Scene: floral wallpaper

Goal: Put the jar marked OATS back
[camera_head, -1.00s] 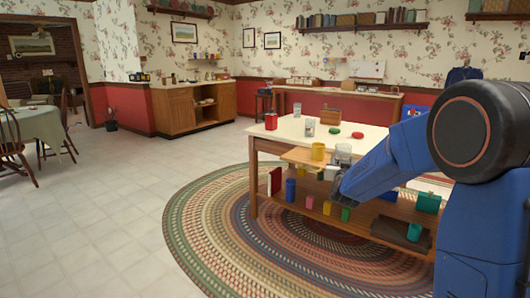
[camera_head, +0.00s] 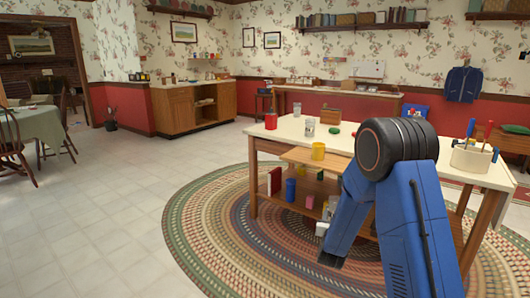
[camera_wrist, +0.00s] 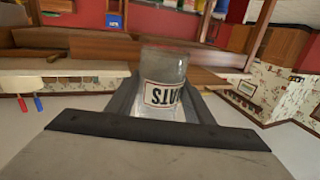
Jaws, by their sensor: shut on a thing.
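In the head view my blue arm bends down in front of the white-topped table (camera_head: 283,131).
On the table stand a red container (camera_head: 270,121), a clear glass (camera_head: 309,127) and a green lid (camera_head: 335,130). A yellow mug (camera_head: 318,151) sits on a lower wooden board. A crock of utensils (camera_head: 473,158) is at right. The floor left of the rug (camera_head: 190,225) is clear.

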